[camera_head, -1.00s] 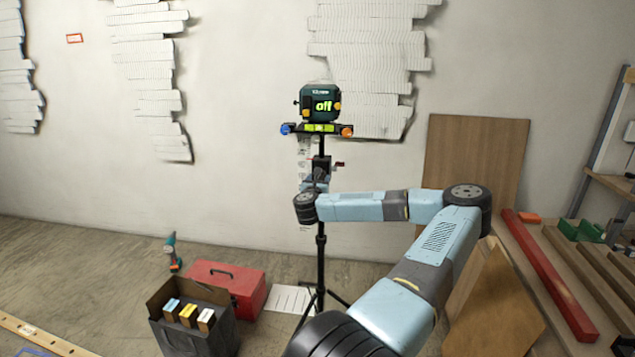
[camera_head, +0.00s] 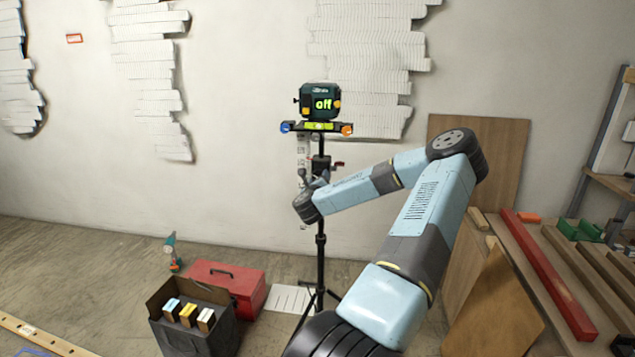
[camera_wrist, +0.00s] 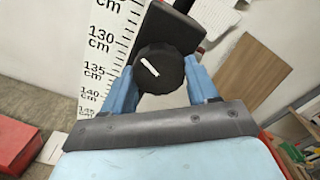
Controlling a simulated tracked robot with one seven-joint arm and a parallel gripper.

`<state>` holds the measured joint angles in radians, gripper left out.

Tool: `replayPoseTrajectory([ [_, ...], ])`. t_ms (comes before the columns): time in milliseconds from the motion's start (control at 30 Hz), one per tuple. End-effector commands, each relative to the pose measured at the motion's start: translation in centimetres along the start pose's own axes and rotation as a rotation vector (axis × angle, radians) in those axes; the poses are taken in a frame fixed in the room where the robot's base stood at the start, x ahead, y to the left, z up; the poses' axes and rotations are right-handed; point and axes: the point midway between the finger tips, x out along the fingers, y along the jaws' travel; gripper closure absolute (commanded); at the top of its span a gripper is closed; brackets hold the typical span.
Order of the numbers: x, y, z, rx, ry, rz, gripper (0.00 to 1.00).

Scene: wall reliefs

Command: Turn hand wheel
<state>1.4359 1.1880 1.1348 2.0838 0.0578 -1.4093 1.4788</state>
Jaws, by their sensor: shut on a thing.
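The hand wheel is a round black knob (camera_wrist: 158,72) with a white mark on its face, in the middle of the wrist view. My gripper (camera_wrist: 160,88) is shut on it, one blue finger on each side. The white mark lies slanted, running from upper left to lower right. In the head view my gripper (camera_head: 314,182) is at the black tripod stand (camera_head: 321,222), below the device. My arm and gripper hide the wheel there.
A measuring scale (camera_wrist: 105,50) stands beside the wheel. A red toolbox (camera_head: 232,287) and an open dark box (camera_head: 193,335) stand on the floor left of the tripod. Wooden boards (camera_head: 500,150) lean on the wall at right, near a bench with a red beam (camera_head: 552,280).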

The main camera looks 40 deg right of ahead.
Motion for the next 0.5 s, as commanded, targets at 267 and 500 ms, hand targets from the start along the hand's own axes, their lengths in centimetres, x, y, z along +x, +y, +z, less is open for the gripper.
replayPoseTrajectory([
  [267, 0.17, -0.24, 0.43, -0.268, -0.007, -0.006, 0.72],
  [500, 0.17, -0.30, 0.47, -0.495, -0.006, -0.007, 0.72],
])
